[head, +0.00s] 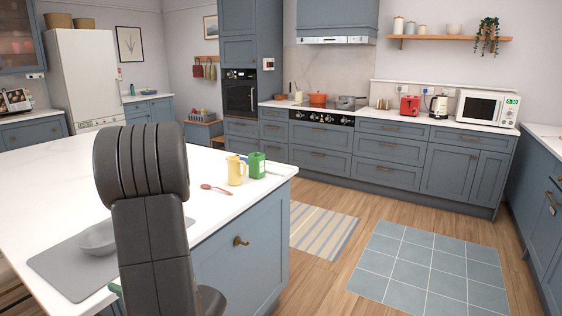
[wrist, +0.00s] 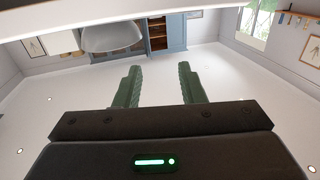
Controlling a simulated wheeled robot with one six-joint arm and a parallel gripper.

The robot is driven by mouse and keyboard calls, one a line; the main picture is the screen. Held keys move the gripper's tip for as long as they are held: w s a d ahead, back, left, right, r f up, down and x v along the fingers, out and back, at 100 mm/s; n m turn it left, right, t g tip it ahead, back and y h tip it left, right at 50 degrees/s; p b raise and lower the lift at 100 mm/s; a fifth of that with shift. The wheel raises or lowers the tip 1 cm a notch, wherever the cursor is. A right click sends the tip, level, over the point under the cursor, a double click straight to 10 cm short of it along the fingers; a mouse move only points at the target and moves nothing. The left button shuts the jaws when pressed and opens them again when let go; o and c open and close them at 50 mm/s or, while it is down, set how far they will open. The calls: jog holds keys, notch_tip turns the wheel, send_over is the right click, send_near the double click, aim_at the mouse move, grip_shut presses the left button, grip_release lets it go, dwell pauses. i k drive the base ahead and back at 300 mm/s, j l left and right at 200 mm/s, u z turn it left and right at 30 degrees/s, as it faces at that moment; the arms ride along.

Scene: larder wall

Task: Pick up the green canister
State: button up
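The green canister (head: 257,166) stands upright on the white island worktop (head: 60,185), near its far right corner in the head view. A pale yellow jug (head: 236,172) stands just left of it. My gripper (wrist: 157,88) shows in the wrist view with its two green fingers apart and nothing between them. In the head view my dark arm stands in front of the island, left of the canister, and mostly hides the gripper. The canister does not show in the wrist view.
A reddish-brown spoon (head: 216,188) lies left of the jug. A grey bowl (head: 97,238) sits on a grey mat (head: 62,272) at the near left of the island. A striped rug (head: 322,231) and tiled mat (head: 430,262) lie on open floor to the right.

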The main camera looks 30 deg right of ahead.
aim_at(256, 160)
jog(key=i+l+z, duration=0.3)
jog(key=i+l, duration=0.5)
jog(key=i+l+z, duration=0.3)
jog(key=i+l, duration=0.55)
